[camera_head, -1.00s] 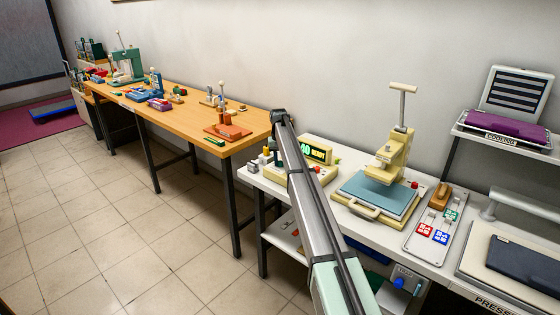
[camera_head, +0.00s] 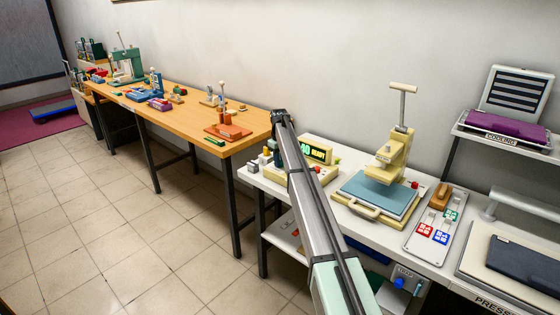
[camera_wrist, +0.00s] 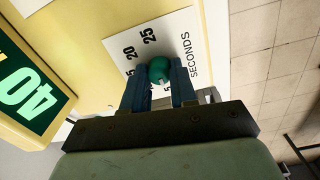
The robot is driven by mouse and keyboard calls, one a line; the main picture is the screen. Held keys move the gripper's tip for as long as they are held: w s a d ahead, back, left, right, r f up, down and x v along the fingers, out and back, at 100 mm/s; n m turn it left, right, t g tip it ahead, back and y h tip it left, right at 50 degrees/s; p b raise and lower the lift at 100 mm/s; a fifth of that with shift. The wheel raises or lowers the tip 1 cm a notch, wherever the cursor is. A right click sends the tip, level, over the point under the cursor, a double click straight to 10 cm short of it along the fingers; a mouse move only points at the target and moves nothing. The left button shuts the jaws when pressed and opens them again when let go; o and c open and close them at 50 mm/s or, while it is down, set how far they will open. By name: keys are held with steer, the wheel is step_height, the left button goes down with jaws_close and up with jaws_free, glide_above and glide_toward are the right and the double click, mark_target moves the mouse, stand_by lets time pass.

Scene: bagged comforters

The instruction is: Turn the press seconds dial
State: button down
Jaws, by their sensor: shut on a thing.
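The press seconds dial (camera_wrist: 160,69) is a round green knob on a white plate (camera_wrist: 118,52) marked SECONDS, with 20 and 25 readable. My gripper (camera_wrist: 159,84) has its two blue fingers on either side of the knob, shut on it, and covers part of the scale. In the head view my arm hides the dial and the gripper's fingertips. The yellow display (camera_head: 317,151) reads 40 and READY; its green 40 also shows upside down at the left of the wrist view (camera_wrist: 25,95).
The cream press (camera_head: 392,155) with its blue-grey platen (camera_head: 376,193) stands right of my arm on the white table. A tray with red, green and blue pieces (camera_head: 435,226) lies further right. The wooden table (camera_head: 250,134) is to the left.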

stand_by(0.4)
steer(key=c, duration=0.9)
jaws_free()
steer(key=shift+r, duration=0.1)
step_height(320, 180, up, 14)
steer(key=shift+s+a+f, duration=0.15)
